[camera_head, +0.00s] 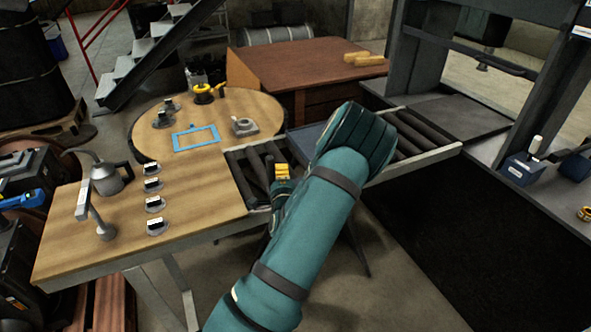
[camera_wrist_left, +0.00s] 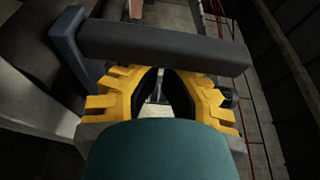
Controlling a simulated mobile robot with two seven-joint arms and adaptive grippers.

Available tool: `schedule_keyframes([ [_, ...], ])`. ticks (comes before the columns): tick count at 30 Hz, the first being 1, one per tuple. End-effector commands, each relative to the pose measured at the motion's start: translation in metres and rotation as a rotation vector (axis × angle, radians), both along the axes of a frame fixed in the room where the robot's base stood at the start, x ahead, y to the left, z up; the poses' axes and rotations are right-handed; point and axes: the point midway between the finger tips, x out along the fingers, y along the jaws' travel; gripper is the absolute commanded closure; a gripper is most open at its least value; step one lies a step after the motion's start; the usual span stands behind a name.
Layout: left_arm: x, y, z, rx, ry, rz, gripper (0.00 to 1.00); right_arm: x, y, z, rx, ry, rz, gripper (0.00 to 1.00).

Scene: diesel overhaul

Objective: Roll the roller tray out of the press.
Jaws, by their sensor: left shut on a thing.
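A flat blue-grey slab, seemingly the roller tray (camera_head: 305,136), lies on a pale frame of dark rollers (camera_head: 240,166). The frame reaches left from the press (camera_head: 416,60), and my teal left arm hides much of it and of the slab. My left gripper (camera_head: 282,172) has yellow fingers at the left part of the rollers. In the left wrist view, my left gripper (camera_wrist_left: 163,88) is shut at a dark bar with a blue-grey end post, seemingly the tray's handle (camera_wrist_left: 160,48). The exact contact is hidden. My right gripper is not in view.
A wooden table (camera_head: 110,235) with an oil can (camera_head: 108,178), small parts and a blue frame (camera_head: 195,137) stands at the left, close to the rollers. A brown desk (camera_head: 285,65) is behind. A dark mat (camera_head: 480,245) covers floor at right.

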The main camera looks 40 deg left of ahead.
Motion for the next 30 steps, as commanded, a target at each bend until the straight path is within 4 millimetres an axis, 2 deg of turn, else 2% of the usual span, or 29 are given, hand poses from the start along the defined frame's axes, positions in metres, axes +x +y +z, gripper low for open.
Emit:
schedule_keyframes([
  [3, -0.014, 0.006, 0.0, 0.0, 0.001, 0.0, 1.0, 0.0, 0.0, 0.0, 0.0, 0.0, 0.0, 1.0],
  [10, -0.026, 0.011, 0.0, -0.001, 0.001, 0.0, 1.0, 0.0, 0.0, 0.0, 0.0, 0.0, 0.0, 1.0],
  [24, -0.031, 0.014, -0.001, 0.0, 0.004, 0.009, 1.0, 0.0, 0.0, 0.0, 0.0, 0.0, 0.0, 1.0],
  [30, -0.025, 0.016, -0.001, 0.0, 0.004, 0.009, 1.0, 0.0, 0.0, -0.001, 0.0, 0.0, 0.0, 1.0],
])
